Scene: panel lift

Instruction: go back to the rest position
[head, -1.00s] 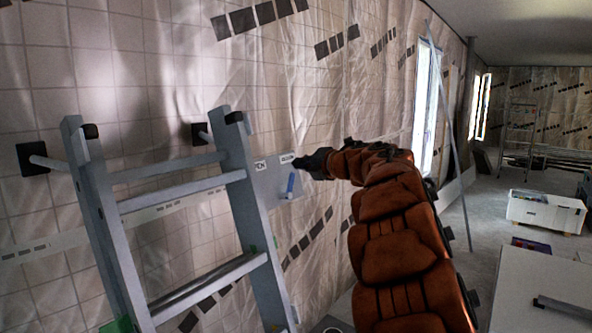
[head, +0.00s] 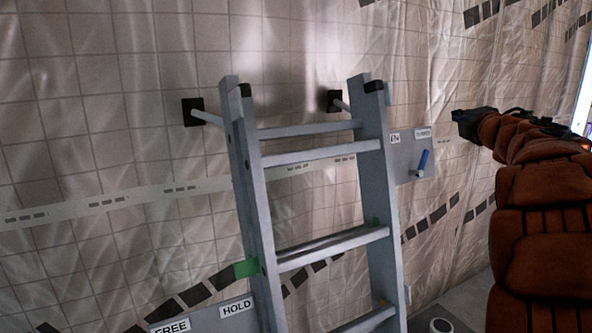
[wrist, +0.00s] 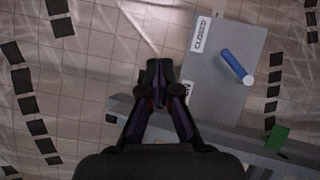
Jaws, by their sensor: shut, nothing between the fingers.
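My gripper (wrist: 158,90) is shut and empty in the wrist view, its fingertips together in front of the plastic-covered wall. In the head view my gripper (head: 464,120) is at the right, at the end of my orange padded arm, just right of a grey panel. The grey panel (head: 405,165) carries white labels and a blue handle (head: 423,162). In the wrist view the blue handle (wrist: 236,66) lies to the right of my fingers, apart from them, beside a label reading CLOSED.
A grey ladder (head: 378,200) leans at the wall, its top near two black wall brackets (head: 193,111). Labels FREE and HOLD (head: 236,308) sit on a plate low at the ladder's left rail. Green tape (head: 246,268) marks that rail.

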